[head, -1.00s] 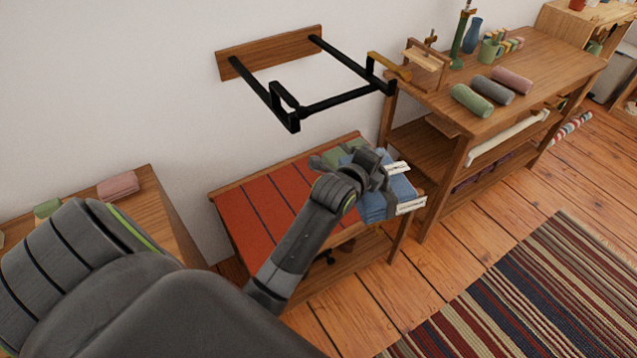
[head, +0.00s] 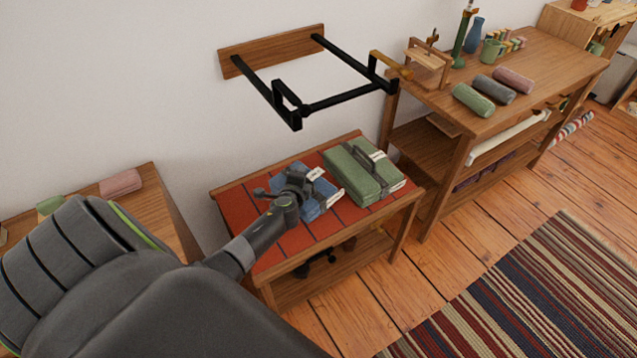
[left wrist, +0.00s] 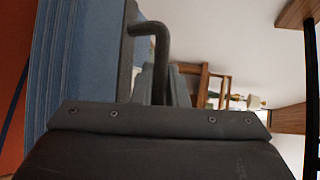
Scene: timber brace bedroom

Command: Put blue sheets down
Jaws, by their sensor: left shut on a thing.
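The blue sheets (head: 313,205) are a folded bundle over the red, dark-striped top of a low wooden table (head: 335,217). My left gripper (head: 298,184) is shut on the blue sheets, near the middle of that top. In the left wrist view the blue folded layers (left wrist: 80,50) fill the left side beside the dark handle bar (left wrist: 152,50). The red surface shows close by them at the left edge. I cannot tell whether the bundle touches the table. My right gripper is not in view.
A green folded bundle (head: 350,178) with a dark strap lies just right of the blue one. A black metal wall rack (head: 335,100) hangs above. A taller wooden bench (head: 530,70) with rolled cloths stands right. The red top's front left is clear.

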